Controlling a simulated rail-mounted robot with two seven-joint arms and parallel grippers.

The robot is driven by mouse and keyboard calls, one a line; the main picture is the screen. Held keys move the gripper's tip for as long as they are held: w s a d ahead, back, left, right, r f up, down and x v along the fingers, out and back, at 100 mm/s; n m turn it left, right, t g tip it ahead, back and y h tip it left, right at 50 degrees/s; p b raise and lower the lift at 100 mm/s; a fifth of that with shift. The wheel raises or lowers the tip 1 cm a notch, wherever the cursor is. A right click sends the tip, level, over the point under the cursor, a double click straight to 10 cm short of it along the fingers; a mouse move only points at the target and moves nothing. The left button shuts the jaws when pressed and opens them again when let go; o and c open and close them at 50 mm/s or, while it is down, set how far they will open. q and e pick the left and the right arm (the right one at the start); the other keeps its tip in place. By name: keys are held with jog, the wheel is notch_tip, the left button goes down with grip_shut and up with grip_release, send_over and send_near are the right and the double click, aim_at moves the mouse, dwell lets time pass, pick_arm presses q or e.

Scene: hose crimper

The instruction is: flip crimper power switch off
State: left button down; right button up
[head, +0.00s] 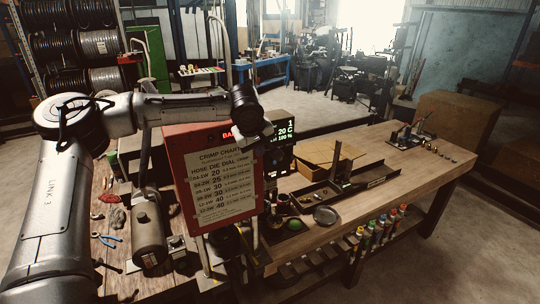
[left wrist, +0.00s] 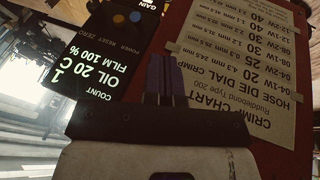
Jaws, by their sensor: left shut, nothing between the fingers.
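The crimper (head: 212,175) is a red box with a pale crimp chart on its front. Its dark display panel (head: 281,148) stands at its right edge; the left wrist view shows this panel (left wrist: 88,65) upside down, with POWER, RESET and ZERO lettering and small round controls (left wrist: 127,18). I cannot make out which one is the power switch or its position. My left gripper (head: 264,138) is in front of the crimper's upper right, beside the panel. In the left wrist view its dark purplish fingers (left wrist: 165,72) are together and empty, over the chart's edge. My right gripper is out of sight.
A grey cylinder (head: 149,230) and pliers (head: 106,239) lie left of the crimper. Coloured bottles (head: 382,222) line the bench's front.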

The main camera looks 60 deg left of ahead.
aim_at(272, 161)
pick_arm(q)
jog(key=shift+w+a+f+p, duration=0.2)
jog(key=shift+w+f+p, duration=0.2)
jog(key=shift+w+f, duration=0.75)
jog(key=shift+w+a+f+p, duration=0.2)
jog(key=shift+w+f+p, duration=0.2)
jog(key=shift+w+f, duration=0.75)
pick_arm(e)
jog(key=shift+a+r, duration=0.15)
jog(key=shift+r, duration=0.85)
pick_arm(q)
jog(key=shift+s+f, duration=0.15)
jog(key=shift+s, duration=0.05)
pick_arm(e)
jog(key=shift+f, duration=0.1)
